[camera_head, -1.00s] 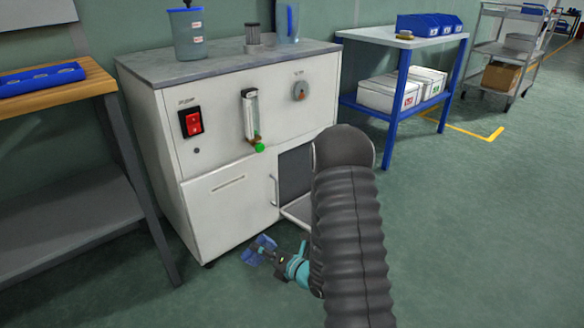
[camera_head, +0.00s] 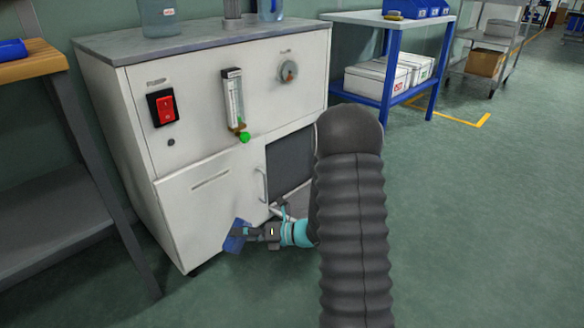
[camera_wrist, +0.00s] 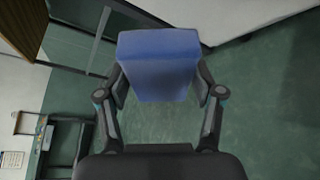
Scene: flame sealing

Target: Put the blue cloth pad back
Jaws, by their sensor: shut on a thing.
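The blue cloth pad (camera_wrist: 158,62) is a soft blue block held between the two fingers of my gripper (camera_wrist: 160,85) in the wrist view. In the head view the pad (camera_head: 236,237) shows at the end of my gripper (camera_head: 250,234), in front of the lower front of the white cabinet (camera_head: 212,190). My gripper is shut on the pad and holds it above the green floor. The part of the arm behind the gripper is partly hidden by my dark ribbed arm sleeve.
The cabinet's lower right compartment (camera_head: 290,158) is open, with a handle on the door left of it. A wooden-topped bench (camera_head: 35,66) stands at the left. A blue-legged table (camera_head: 385,60) stands at the back right. The floor (camera_head: 480,220) at the right is clear.

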